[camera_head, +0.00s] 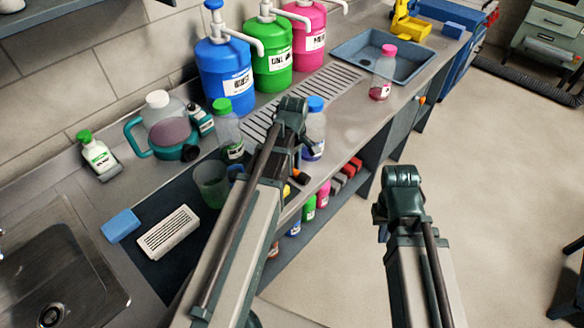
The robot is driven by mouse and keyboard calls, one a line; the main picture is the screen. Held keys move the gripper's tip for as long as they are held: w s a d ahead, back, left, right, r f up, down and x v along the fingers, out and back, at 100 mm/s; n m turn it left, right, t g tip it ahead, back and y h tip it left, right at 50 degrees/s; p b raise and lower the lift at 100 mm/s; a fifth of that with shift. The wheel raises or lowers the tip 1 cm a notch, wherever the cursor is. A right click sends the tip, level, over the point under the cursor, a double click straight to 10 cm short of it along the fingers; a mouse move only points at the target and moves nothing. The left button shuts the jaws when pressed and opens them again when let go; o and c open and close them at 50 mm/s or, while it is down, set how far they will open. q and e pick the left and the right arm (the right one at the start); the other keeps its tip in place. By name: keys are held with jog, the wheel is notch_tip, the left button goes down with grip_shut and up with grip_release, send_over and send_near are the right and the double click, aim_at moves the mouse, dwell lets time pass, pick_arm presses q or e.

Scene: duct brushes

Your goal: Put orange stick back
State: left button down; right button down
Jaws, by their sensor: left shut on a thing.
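My left gripper (299,176) hangs below the bend of my left arm, at the front edge of the counter (352,128). It is shut on a small orange piece (303,174), which I take to be the orange stick. Most of the stick is hidden by the gripper and arm, so its full shape and tilt cannot be told. My right arm stands over the floor right of the counter. Its gripper is hidden behind the arm.
Blue (222,72), green (271,58) and pink (304,28) pump jugs stand along the wall. Clear bottles stand near my left arm, with a green-capped one (228,128) beside it. A blue-grey tray (350,50) lies farther back. The floor at right is open.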

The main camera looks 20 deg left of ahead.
pick_arm(q)
jog(key=shift+f, duration=0.2)
jog(key=c, duration=0.7)
grip_release()
jog(key=shift+r, duration=0.1)
jog(key=shift+o, duration=0.2)
notch_tip(320, 180, up, 12)
jog(key=p, duration=1.2)
jog(key=s+d+m, duration=0.6)
jog(key=d+m, duration=0.3)
jog(key=s+d+m+y, duration=0.1)
jog(key=s+d+m, duration=0.5)
jog(key=d+m, duration=0.3)
jog(key=shift+s+d+r, duration=0.2)
jog(key=shift+s+d, duration=0.1)
jog(key=shift+s, duration=0.1)
